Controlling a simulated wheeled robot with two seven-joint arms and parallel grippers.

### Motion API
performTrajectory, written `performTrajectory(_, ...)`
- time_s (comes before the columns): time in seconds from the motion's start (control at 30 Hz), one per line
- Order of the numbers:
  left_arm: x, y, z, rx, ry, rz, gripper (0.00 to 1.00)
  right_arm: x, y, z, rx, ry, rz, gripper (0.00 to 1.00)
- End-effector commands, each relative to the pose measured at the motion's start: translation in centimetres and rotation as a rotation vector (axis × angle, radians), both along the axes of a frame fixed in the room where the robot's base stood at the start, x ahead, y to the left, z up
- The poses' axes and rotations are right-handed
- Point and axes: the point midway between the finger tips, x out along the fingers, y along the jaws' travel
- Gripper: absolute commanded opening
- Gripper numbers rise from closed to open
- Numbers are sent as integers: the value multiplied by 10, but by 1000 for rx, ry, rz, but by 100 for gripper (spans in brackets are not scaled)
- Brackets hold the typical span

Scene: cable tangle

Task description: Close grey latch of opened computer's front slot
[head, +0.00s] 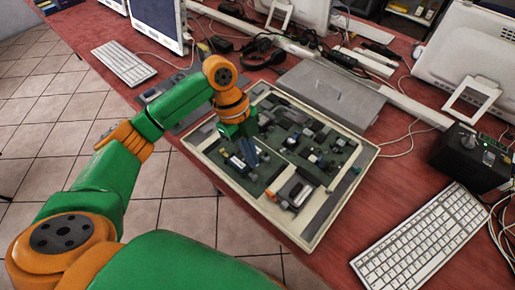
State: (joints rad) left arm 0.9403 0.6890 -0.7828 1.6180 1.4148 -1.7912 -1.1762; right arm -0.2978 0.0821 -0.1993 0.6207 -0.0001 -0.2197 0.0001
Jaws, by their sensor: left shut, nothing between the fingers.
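The opened computer (330,210) lies on the red table as a shallow pale case with green circuit boards and dark parts inside. My left gripper (250,158) reaches over the left part of the case, pointing down with its fingers together and nothing held. I cannot tell whether the fingertips touch the parts under them. A grey and white block with an orange part (293,192) sits near the case's front edge. The grey latch is too small to make out for certain. My right gripper is not in view.
A grey flat panel (332,95) lies behind the case. White keyboards lie at the right (425,243) and far left (123,63). A black box (470,158) stands at the right. Monitors (160,22) and loose cables fill the back. Some table is bare right of the case.

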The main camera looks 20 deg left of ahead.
Motion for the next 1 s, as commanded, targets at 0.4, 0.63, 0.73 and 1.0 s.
performTrajectory(0.4, -8, -21, -64, 0, 1, 1, 0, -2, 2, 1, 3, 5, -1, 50)
performTrajectory(0.63, -8, -23, -69, 0, -2, 2, 0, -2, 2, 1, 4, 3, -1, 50)
performTrajectory(0.73, -8, -23, -68, 0, -2, 2, 0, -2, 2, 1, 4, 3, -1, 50)
performTrajectory(1.0, -5, -14, -66, 0, 1, 3, 0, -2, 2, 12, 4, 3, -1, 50)
